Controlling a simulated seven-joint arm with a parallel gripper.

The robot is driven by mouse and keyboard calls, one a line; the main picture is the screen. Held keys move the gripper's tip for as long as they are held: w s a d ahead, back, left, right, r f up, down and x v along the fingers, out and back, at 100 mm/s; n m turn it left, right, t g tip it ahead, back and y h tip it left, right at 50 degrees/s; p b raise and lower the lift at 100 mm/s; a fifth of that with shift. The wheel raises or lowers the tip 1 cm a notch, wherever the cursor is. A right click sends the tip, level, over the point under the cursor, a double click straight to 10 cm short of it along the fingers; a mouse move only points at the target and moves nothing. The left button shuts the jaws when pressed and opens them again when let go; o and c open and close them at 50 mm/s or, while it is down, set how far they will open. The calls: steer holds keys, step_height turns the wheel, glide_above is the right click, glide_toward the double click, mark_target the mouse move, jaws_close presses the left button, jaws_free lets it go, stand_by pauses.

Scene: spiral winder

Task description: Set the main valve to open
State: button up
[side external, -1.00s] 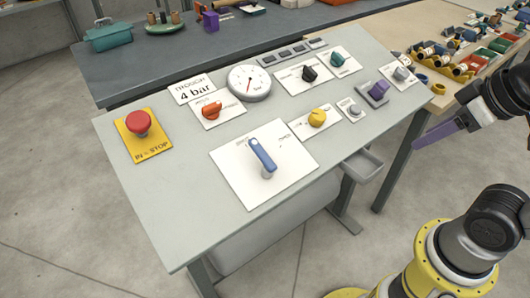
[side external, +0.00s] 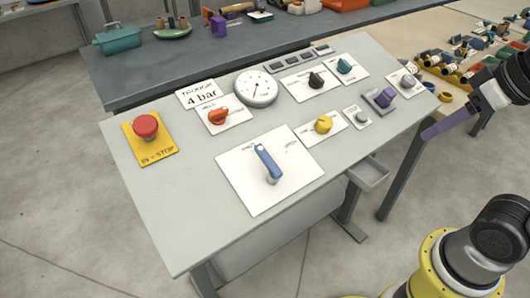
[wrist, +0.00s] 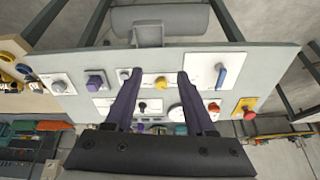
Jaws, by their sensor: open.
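The main valve appears to be the blue lever (side external: 267,162) on a white plate (side external: 250,190) at the front of the sloped grey panel. Its arm points up and slightly left from its pivot in the side view; the plate's lettering is too small to read. The lever also shows in the wrist view (wrist: 221,76), right of my fingers. My gripper (wrist: 155,74) has two purple fingers spread apart with nothing held. In the side view one purple finger (side external: 450,122) shows off the panel's right edge, well away from the lever.
The panel (side external: 180,225) also carries a red stop button (side external: 146,126), an orange knob (side external: 219,116), a yellow knob (side external: 323,124), a purple control (side external: 385,97) and a gauge (side external: 256,87). A grey tray (side external: 368,172) hangs at the front edge. Space above the panel is clear.

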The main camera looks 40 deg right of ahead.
steer(key=w+a+r+g, duration=0.1)
steer(key=w+a+r, duration=0.1)
steer(key=w+r, duration=0.5)
steer(key=n+g, duration=0.1)
steer(key=g, duration=0.3)
glide_above(262, 151)
step_height(262, 151, down, 9)
step_height(262, 151, down, 13)
steer(key=shift+r, duration=0.15)
jaws_close()
steer(key=shift+r, duration=0.1)
